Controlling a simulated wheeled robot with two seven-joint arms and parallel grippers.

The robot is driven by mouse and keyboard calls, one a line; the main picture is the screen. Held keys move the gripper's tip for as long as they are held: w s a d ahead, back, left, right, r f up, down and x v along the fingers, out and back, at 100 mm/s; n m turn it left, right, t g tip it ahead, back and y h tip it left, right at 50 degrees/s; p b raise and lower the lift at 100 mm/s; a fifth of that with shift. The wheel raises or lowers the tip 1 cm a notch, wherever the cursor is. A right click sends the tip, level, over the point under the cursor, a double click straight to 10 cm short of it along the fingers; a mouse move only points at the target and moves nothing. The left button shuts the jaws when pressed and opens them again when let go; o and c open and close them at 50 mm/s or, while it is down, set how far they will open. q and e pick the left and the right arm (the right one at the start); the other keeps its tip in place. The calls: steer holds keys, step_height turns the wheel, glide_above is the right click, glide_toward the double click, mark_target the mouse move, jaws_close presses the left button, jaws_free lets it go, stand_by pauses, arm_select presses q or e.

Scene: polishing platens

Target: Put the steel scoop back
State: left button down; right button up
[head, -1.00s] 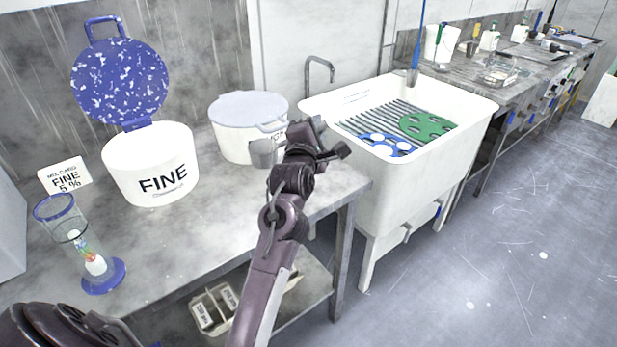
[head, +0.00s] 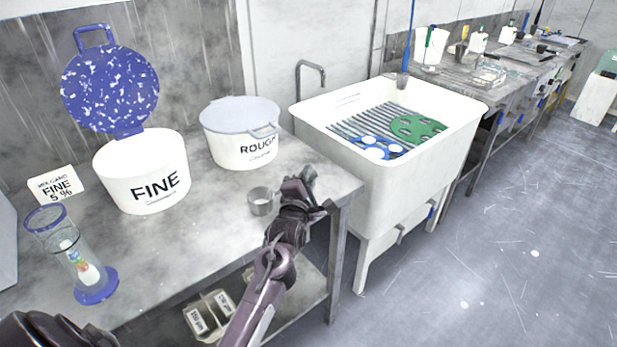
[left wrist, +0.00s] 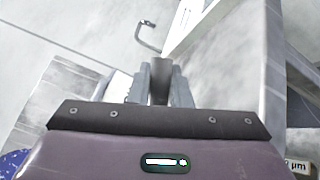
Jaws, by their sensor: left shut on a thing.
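The steel scoop, a small grey metal cup (head: 260,201), shows in the head view over the front part of the bench, in front of the ROUGH tub. My left gripper (head: 298,199) is just right of the cup and shut on the scoop. In the left wrist view a grey metal part of the scoop (left wrist: 160,78) sits between the two fingers of my left gripper (left wrist: 162,88). The handle is mostly hidden by the gripper in the head view. I cannot tell whether the cup touches the bench. My right gripper is not in view.
The open FINE tub (head: 143,175) and the lidded ROUGH tub (head: 242,140) stand on the bench (head: 205,235). A glass cylinder with a blue foot (head: 97,284) stands at left. The white sink (head: 375,170) adjoins at right. The bench front between cylinder and scoop is clear.

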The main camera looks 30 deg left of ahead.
arm_select(q)
steer(key=shift+f, duration=0.15)
steer(key=c, duration=1.3)
jaws_free()
steer(key=shift+c, duration=0.2)
steer(key=shift+r, duration=0.25)
steer(key=b+v, duration=0.1)
steer(key=v, duration=1.1)
